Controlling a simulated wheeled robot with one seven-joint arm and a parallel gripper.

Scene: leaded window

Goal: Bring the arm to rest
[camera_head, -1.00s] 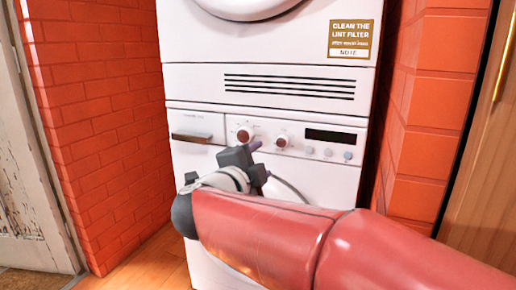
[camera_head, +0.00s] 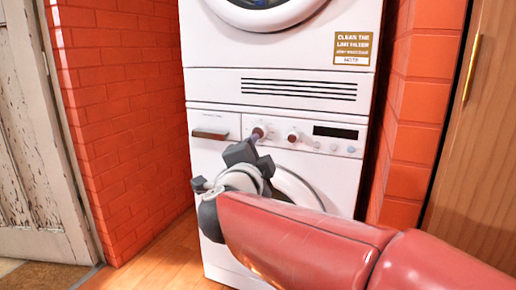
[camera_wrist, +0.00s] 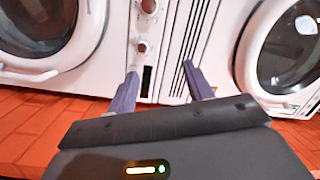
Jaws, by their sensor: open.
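My red arm reaches in from the lower right in the head view. My gripper (camera_head: 257,143) is at its end, in front of the lower machine's control panel. In the wrist view my gripper (camera_wrist: 162,78) shows two purple-grey fingers spread apart, with nothing between them. In the head view a fingertip overlaps the area just below the left brown knob (camera_head: 259,131); I cannot tell whether it touches. The wrist and gripper hide part of the lower machine's front and round door (camera_head: 293,188).
A white washer (camera_head: 213,150) stands under a white dryer (camera_head: 215,60) with a vent slot and a gold label. Red brick walls (camera_head: 110,120) stand close on both sides. A worn door (camera_head: 35,150) is at left, a wooden door (camera_head: 465,170) at right. Wooden floor (camera_head: 160,265) shows below.

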